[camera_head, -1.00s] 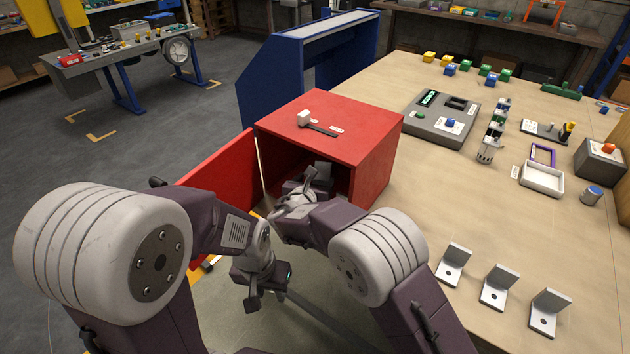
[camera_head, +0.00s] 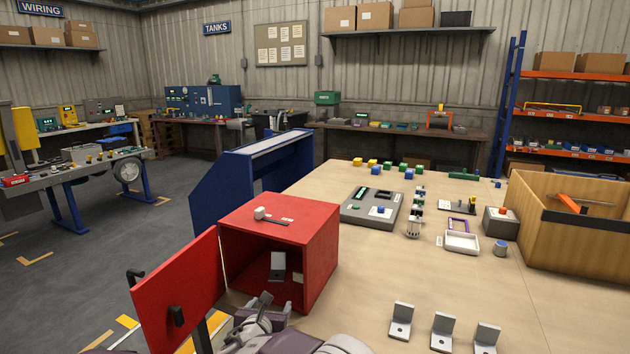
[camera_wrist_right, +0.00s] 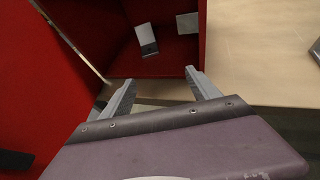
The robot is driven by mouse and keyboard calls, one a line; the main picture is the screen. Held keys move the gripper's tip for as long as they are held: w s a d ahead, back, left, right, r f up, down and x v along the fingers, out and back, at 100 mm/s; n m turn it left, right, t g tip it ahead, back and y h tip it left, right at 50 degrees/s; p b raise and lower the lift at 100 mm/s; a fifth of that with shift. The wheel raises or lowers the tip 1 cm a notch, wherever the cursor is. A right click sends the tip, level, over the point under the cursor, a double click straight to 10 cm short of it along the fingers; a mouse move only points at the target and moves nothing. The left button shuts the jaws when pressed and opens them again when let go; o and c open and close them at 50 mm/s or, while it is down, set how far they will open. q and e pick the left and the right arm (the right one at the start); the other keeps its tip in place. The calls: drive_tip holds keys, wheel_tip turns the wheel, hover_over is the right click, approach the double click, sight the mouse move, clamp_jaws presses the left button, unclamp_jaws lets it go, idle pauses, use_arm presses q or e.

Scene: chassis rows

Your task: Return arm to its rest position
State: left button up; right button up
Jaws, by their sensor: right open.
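My right gripper (camera_head: 268,306) is just outside the open front of a red cabinet (camera_head: 322,262), low in the head view. In the right wrist view its two fingers (camera_wrist_right: 161,78) are spread, with nothing between them. A grey angle bracket (camera_head: 278,264) stands inside the cabinet, apart from the fingers; it also shows in the right wrist view (camera_wrist_right: 146,38). A small pale plate (camera_wrist_right: 187,23) is to its right on the inner wall. The red door (camera_head: 180,290) is swung open to the left. My left gripper is out of view.
Three angle brackets (camera_head: 442,333) stand at the table's front right. A grey device (camera_head: 371,207), a white tray (camera_head: 461,242) and a wooden crate (camera_head: 575,240) are farther back.

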drive_tip(key=s+d+f+m+g+h, duration=0.1)
drive_tip(key=s+d+f+m+g, duration=0.15)
drive_tip(key=d+m, duration=0.4)
drive_tip(key=s+d+f+m+g+h, duration=0.1)
drive_tip(key=s+d+f+m+g, duration=0.2)
drive_tip(key=d, duration=0.6)
drive_tip(key=s+d+f+m+g+h, duration=0.1)
drive_tip(key=s+d+f+m+g, duration=0.2)
drive_tip(key=d+m, duration=0.45)
drive_tip(key=s+d+m+g+y, duration=0.2)
drive_tip(key=s+d+m, duration=0.1)
drive_tip(key=s+m, duration=0.65)
drive_tip(key=s+d+m+g+y, duration=0.2)
drive_tip(key=s+d+m, duration=0.2)
drive_tip(key=s+m, duration=0.55)
use_arm(q)
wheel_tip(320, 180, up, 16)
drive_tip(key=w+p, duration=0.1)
drive_tip(key=p, duration=1.5)
drive_tip(key=shift+p, duration=0.3)
use_arm(e)
wheel_tip(320, 180, up, 16)
drive_tip(key=n, duration=0.1)
drive_tip(key=shift+a, duration=0.3)
